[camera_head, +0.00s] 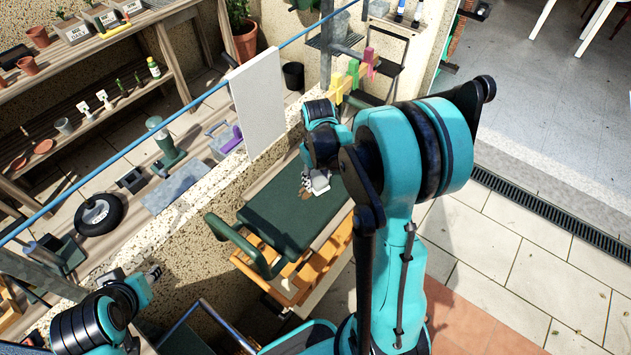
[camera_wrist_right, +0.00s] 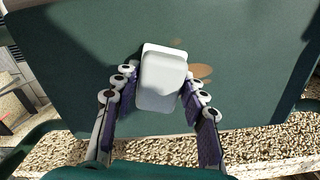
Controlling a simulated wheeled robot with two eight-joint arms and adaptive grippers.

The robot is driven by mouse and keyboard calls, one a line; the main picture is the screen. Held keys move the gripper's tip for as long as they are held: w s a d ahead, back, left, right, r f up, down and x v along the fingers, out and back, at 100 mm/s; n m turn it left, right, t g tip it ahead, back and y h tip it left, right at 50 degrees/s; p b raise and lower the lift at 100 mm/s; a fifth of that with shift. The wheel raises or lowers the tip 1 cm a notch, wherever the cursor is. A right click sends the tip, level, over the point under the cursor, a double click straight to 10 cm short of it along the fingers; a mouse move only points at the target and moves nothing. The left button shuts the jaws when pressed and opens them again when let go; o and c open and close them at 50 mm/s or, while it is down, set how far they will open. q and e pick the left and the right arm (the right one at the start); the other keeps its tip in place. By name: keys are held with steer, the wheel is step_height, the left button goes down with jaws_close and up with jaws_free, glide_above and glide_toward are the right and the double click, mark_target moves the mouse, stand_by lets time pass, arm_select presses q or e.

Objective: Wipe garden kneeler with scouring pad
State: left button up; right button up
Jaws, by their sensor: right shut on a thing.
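The garden kneeler (camera_head: 285,215) is a dark green padded board with green handles, seen left of my right arm in the head view. Its green surface (camera_wrist_right: 80,70) fills much of the right wrist view. A brown stain (camera_wrist_right: 201,71) shows on it beside the white scouring pad (camera_wrist_right: 164,75). My right gripper (camera_wrist_right: 160,85) is shut on the pad, fingers on both sides, over the kneeler. In the head view the right gripper (camera_head: 314,181) is small and partly hidden by its arm. Contact between pad and kneeler is unclear. My left gripper (camera_head: 152,274) is at the lower left, away from the kneeler.
An orange wooden frame (camera_head: 310,275) is under the kneeler. A rough low wall (camera_head: 185,255) runs along its left. A white panel (camera_head: 257,105) hangs near the blue line. Shelves with pots stand at upper left. Open tiled floor (camera_head: 540,250) lies at right.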

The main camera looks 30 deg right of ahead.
steer(key=shift+w+d+f, duration=0.1)
steer(key=shift+w+d, duration=0.15)
steer(key=shift+d, duration=0.45)
steer(key=shift+w+d, duration=0.2)
steer(key=shift+d, duration=0.45)
